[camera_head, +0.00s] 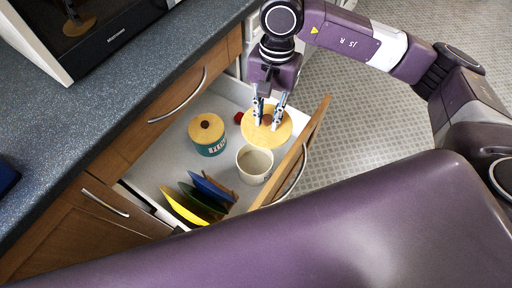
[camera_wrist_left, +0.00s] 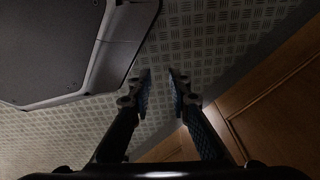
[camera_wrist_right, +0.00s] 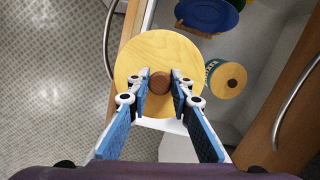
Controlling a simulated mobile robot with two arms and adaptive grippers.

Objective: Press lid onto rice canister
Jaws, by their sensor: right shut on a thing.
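A round, light wooden lid (camera_head: 280,136) with a brown knob is in my right gripper (camera_head: 268,118), above the open drawer. In the right wrist view the fingers (camera_wrist_right: 160,84) are shut on the knob, with the lid (camera_wrist_right: 150,55) spread out below them. An open white canister (camera_head: 254,176) stands upright in the drawer, just nearer the camera than the lid. Its printed label is mostly hidden, and I cannot make it out in the right wrist view. My left gripper (camera_wrist_left: 160,85) is open and empty above the floor, outside the head view.
A teal canister (camera_head: 210,148) with its own wooden lid stands to the left in the drawer. Several coloured plates (camera_head: 186,206) stand in a rack nearby. A small red thing (camera_head: 238,117) lies behind. The drawer front (camera_head: 304,150) and counter (camera_head: 110,100) bound the space.

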